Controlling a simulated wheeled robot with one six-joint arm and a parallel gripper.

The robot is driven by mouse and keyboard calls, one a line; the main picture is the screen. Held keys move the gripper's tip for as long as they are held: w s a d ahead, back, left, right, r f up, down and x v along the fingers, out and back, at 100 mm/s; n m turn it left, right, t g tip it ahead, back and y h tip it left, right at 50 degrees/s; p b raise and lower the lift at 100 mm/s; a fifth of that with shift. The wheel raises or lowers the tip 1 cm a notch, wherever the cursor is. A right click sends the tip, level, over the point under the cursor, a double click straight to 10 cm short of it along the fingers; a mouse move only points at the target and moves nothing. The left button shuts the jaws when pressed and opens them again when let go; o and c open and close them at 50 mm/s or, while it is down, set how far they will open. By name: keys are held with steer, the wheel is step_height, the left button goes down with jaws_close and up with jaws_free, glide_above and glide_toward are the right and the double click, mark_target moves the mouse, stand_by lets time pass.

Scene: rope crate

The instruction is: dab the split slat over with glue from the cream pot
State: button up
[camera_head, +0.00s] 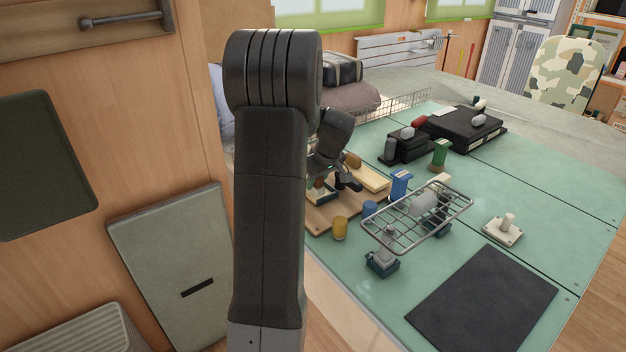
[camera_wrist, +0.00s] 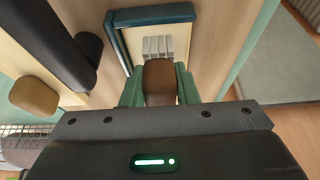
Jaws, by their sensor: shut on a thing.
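In the wrist view my gripper (camera_wrist: 160,88) has its green fingers closed on a brown rounded handle (camera_wrist: 159,77). Pale grey blocks like a brush end show just past the handle, over a cream surface in a teal-edged frame (camera_wrist: 150,15); I cannot tell whether they touch. In the head view my gripper (camera_head: 335,185) is low over the wooden board, partly hidden by my arm. The teal-edged frame also shows there (camera_head: 320,191). A pale wooden block (camera_head: 368,178) lies beside it. I cannot tell for sure which thing is the split slat or the cream pot.
A yellow pot (camera_head: 340,228) and blue pot (camera_head: 370,209) stand near the board. A wire rack (camera_head: 400,238) stands to their right. A cream base with a peg (camera_head: 502,230) and a dark mat (camera_head: 483,300) lie farther right. The green tabletop between them is partly clear.

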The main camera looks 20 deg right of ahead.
steer(key=shift+s+d+f, duration=0.15)
steer(key=shift+s+d, duration=0.05)
steer(key=shift+s, duration=0.5)
steer(key=shift+s, duration=0.1)
stand_by(0.6)
steer(key=shift+r+p, duration=0.3)
steer(key=shift+r, duration=0.55)
steer(key=shift+r, duration=0.1)
steer(key=shift+r+p, duration=1.7)
steer(key=shift+r, duration=0.8)
steer(key=shift+f, duration=0.1)
